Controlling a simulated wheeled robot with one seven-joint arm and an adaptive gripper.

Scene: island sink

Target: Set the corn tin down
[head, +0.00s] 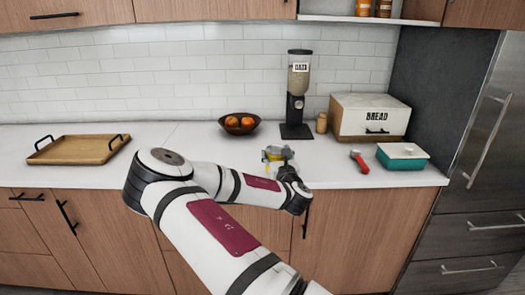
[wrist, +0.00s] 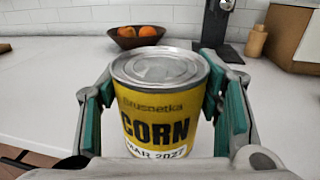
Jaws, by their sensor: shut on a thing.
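The corn tin (wrist: 158,105) is yellow with a silver lid and stands upright between the two teal-padded fingers of my gripper (wrist: 160,110) in the wrist view. My gripper is shut on it. In the head view the tin (head: 272,158) is small and partly hidden by my gripper (head: 277,155), near the front part of the white counter (head: 200,145). The tin's base is hidden in both views, so I cannot tell whether it touches the counter.
A fruit bowl (head: 239,123) and an oats dispenser (head: 298,95) stand behind the tin. A bread box (head: 369,118), a red-handled item (head: 359,161) and a teal dish (head: 402,157) are to the right. A wooden tray (head: 78,150) lies at left. Counter between tray and bowl is clear.

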